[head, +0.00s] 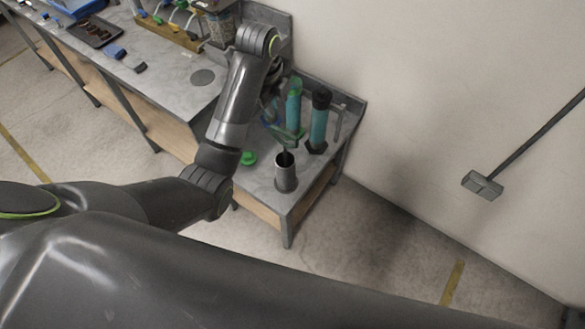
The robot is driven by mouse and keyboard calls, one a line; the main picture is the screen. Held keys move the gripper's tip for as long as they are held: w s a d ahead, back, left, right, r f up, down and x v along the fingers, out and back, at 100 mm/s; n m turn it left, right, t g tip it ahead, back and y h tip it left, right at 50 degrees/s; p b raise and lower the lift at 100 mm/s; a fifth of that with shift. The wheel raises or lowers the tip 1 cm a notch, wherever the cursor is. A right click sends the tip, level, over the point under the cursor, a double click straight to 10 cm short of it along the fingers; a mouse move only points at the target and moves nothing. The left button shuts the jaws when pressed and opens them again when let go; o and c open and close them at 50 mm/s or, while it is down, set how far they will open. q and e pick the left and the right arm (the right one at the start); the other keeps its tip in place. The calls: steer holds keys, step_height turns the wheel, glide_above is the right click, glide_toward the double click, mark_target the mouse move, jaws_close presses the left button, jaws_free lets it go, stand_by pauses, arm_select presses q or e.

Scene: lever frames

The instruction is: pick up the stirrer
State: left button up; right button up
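A grey metal cup (286,178) stands upright on the near end of the low bench. A green, flat-ended piece (288,136) shows just above and behind the cup's mouth. It may be the stirrer, but I cannot tell whether it stands in the cup. My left arm reaches over the bench and bends down at the wrist. My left gripper (269,108) is small and partly hidden beside the forearm, left of the green and teal cylinders. I cannot see whether its fingers are open or touch anything. My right gripper is not in view.
Two teal cylinders, one with a green top (293,103) and one with a black top (318,122), stand behind the cup. A green round piece (248,158) lies left of it. A longer workbench (170,85) holds a dark tray (95,31) and blue items. A wall is at right.

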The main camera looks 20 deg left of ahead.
arm_select(q)
steer(key=b, duration=0.6)
glide_toward(283, 131)
steer(key=f, duration=0.1)
steer(key=f+p, duration=0.1)
steer(key=f, duration=0.1)
steer(key=f+p, duration=0.1)
steer(key=shift+d+f, duration=0.15)
steer(key=shift+d, duration=0.2)
steer(key=shift+w+f, duration=0.15)
steer(key=shift+f, duration=0.45)
steer(key=shift+w+f+p, duration=0.2)
steer(key=shift+f+p, duration=0.1)
steer(key=shift+f, duration=0.4)
steer(key=shift+w+f+p, duration=0.25)
steer(key=shift+f, duration=0.5)
steer(key=shift+w+f+p, duration=0.2)
steer(key=shift+f+p, duration=0.1)
steer(key=shift+f, duration=0.4)
steer(key=shift+w+d+f, duration=0.1)
steer(key=shift+f, duration=0.3)
steer(key=shift+c, duration=0.4)
jaws_close()
